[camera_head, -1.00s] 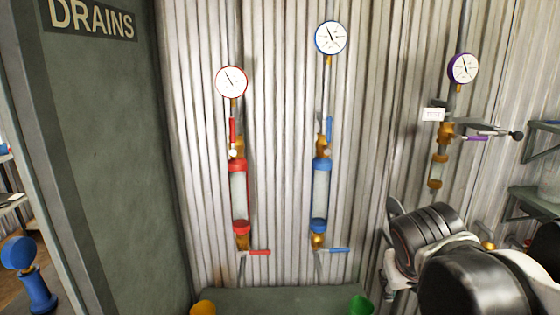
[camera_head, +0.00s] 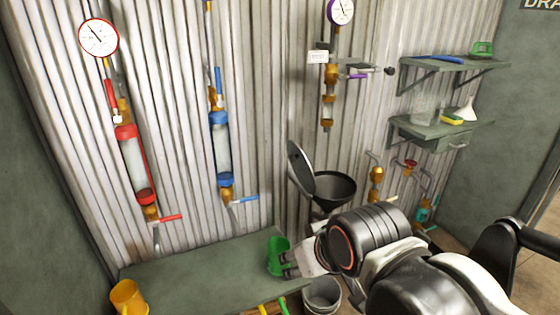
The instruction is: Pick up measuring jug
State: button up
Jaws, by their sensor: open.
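A clear, see-through vessel that looks like the measuring jug (camera_head: 423,108) stands on the lower wall shelf (camera_head: 408,128) at the right. Its outline is faint, and I cannot make out any scale marks. My gripper (camera_head: 287,264) is open, low in the middle of the view, well left of and below that shelf. Its fingertips are close to a green cup (camera_head: 275,254) on the bench; I cannot tell whether they touch it. A yellow cup (camera_head: 127,297) with a handle stands at the bench's left end.
The green-grey bench (camera_head: 195,275) is mostly bare between the cups. A black funnel with a raised lid (camera_head: 333,188) and a grey bucket (camera_head: 322,296) are near my arm. A yellow sponge (camera_head: 451,119) and white funnel (camera_head: 468,112) share the lower shelf.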

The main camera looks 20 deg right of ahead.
aim_at(425, 104)
jog(key=k+z, duration=0.15)
jog(key=z, duration=1.3)
jog(key=i+j+z, duration=0.75)
jog(key=j, duration=0.3)
jog(key=l, duration=0.3)
jog(key=i+z, duration=0.05)
